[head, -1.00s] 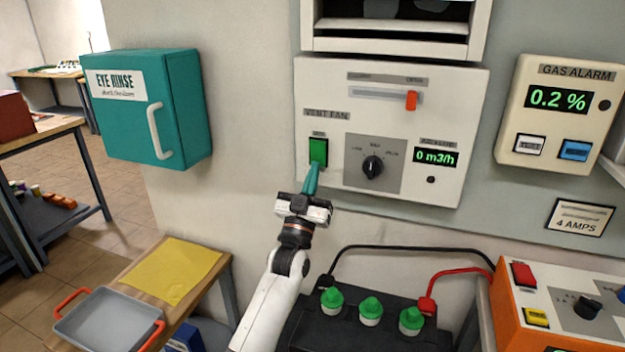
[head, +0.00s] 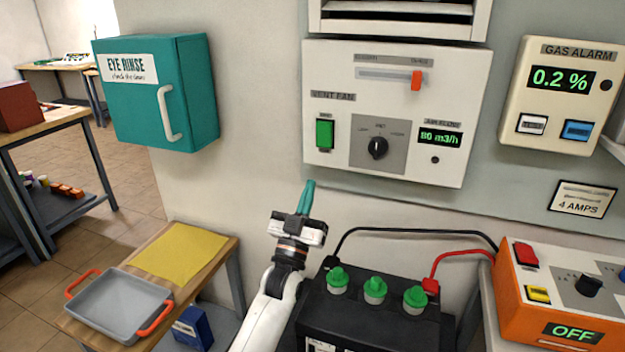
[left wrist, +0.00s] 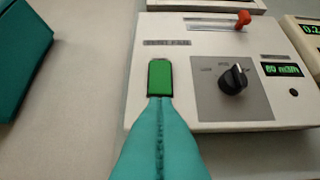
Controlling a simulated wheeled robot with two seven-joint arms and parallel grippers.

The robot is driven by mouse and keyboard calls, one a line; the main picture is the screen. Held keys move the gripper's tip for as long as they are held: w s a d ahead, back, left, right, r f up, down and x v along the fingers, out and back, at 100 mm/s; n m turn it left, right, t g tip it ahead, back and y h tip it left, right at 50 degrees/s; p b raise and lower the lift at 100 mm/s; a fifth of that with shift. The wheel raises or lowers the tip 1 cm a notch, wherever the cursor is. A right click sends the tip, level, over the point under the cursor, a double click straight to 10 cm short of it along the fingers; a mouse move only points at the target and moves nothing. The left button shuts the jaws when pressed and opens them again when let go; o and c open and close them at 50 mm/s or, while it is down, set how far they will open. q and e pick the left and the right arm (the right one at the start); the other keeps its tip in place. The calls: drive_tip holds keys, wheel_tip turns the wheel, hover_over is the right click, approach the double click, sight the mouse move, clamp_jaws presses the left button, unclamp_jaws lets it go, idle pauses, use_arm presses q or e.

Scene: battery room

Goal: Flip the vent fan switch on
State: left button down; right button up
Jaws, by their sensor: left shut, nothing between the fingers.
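The vent fan panel (head: 460,165) is a white box on the wall with a green rocker switch (head: 324,134), a black knob (head: 377,147) and an airflow display (head: 440,139) reading 80 m3/h. In the left wrist view the green switch (left wrist: 160,77) shows just beyond my teal fingertips. My left gripper (head: 307,186) is shut and empty, below and apart from the switch. A red slider handle (head: 416,80) sits near the right of its slot on the panel. My right gripper is not in view.
A teal eye rinse cabinet (head: 150,95) hangs left of the panel. A gas alarm (head: 560,95) reads 0.2 % at right. Below stand a black battery (head: 370,325) with green caps and cables, an orange charger (head: 520,315) showing OFF, and a bench holding a grey tray (head: 118,305).

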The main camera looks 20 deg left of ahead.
use_arm(q)
drive_tip(key=v, duration=0.4)
drive_tip(key=shift+f+b, duration=0.2)
drive_tip(key=shift+b, duration=0.15)
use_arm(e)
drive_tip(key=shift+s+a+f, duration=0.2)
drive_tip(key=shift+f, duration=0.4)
